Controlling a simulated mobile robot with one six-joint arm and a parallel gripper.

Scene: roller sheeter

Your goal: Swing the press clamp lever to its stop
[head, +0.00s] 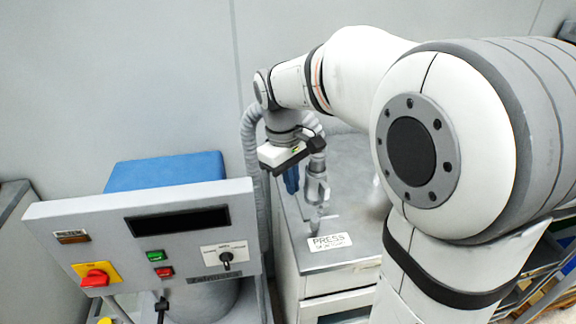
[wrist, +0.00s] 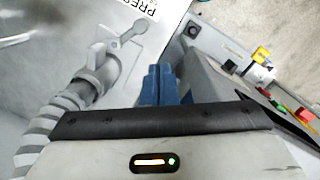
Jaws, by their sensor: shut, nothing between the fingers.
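The press clamp lever (wrist: 128,36) is a small grey handle with a rounded end, seen in the wrist view on a grey fitting (wrist: 93,68) at the end of a ribbed hose. In the head view the grey fitting (head: 317,186) stands above the cabinet top beside the PRESS label, and the lever's details are too small to tell. My gripper (head: 291,183) has blue fingers pointing down, just left of the fitting. In the wrist view my gripper (wrist: 158,72) is shut and empty. Its fingers are to the right of the fitting and apart from the lever in the picture.
A control panel (head: 105,225) with a red knob (head: 95,278) and buttons stands at the left, with a blue box (head: 165,171) behind it. The PRESS label (head: 329,242) lies on the grey cabinet top (head: 350,262). The ribbed hose (wrist: 50,118) runs close to the gripper's left.

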